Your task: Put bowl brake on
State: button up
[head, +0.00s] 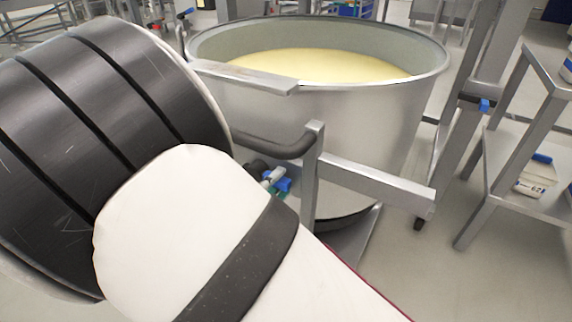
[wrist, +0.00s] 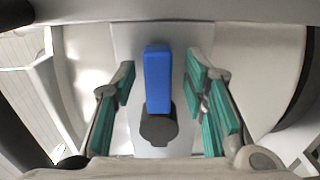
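A large steel bowl (head: 310,125) with pale yellow contents (head: 315,66) stands in a frame in the head view. In the wrist view, a blue pedal-like brake lever (wrist: 158,80) with a dark round end (wrist: 158,129) sits between the fingers of my gripper (wrist: 160,85). The green-padded fingers are apart, with a gap on each side of the blue lever. In the head view, blue parts (head: 283,184) show low beside the frame post, partly behind my arm.
A dark-gripped handle (head: 275,145) and a steel frame bar (head: 375,184) stand close to my arm. A steel stand (head: 525,160) at the right holds a white tub with a blue lid (head: 537,176). Bare floor (head: 430,285) shows at the lower right.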

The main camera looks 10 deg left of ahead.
jog(key=v, duration=1.2)
